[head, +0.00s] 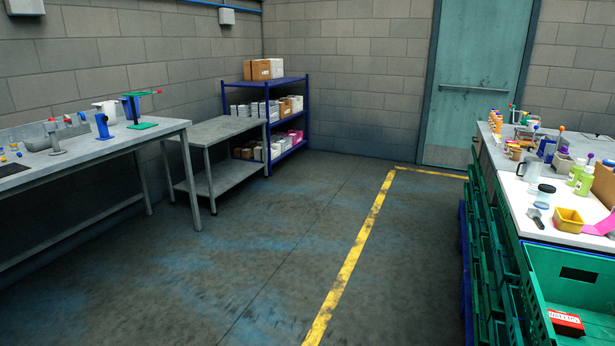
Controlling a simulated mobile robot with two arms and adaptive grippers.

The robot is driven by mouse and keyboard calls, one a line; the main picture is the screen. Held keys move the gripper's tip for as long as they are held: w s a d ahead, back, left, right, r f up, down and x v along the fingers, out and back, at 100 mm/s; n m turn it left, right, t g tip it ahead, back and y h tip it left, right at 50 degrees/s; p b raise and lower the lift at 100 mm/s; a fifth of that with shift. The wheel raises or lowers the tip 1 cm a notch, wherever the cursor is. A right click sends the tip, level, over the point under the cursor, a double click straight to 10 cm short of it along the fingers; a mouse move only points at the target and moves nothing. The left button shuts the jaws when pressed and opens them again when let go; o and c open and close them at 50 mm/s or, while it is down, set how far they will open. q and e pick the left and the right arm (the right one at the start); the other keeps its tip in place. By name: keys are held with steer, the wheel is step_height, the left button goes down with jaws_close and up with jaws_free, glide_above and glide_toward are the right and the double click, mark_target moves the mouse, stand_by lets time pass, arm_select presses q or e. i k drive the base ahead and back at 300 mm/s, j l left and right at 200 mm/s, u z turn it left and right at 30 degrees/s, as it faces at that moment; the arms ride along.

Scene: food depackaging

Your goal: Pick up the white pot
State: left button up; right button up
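Neither of my grippers is in view.
A lower metal table (225,130) and a blue shelf (270,85) with boxes stand beyond. A cluttered counter (515,190) and green crates (560,275) line the right. The middle floor is clear, with a yellow line (355,250).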

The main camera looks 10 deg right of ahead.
mark_target(529, 124)
steer(key=i+z, duration=0.3)
steer(key=i, duration=0.3)
steer(key=i+z, duration=0.35)
steer(key=i, duration=0.3)
steer(key=i+j+z, duration=0.3)
steer(key=i, duration=0.3)
steer(key=i+z, duration=0.15)
steer(key=i, duration=0.55)
steer(key=i+z, duration=0.15)
steer(key=i, duration=0.6)
steer(key=i+j+z, duration=0.1)
steer(key=i, duration=0.6)
steer(key=i+j+z, duration=0.1)
steer(key=i+z, duration=0.35)
steer(key=i+j+z, duration=0.25)
steer(key=z, duration=0.15)
steer(key=i+j+z, duration=0.6)
steer(key=j+z, duration=0.15)
steer(key=z, duration=0.15)
steer(key=i+j+z, duration=0.15)
steer(key=j+z, duration=0.25)
steer(key=j, duration=0.1)
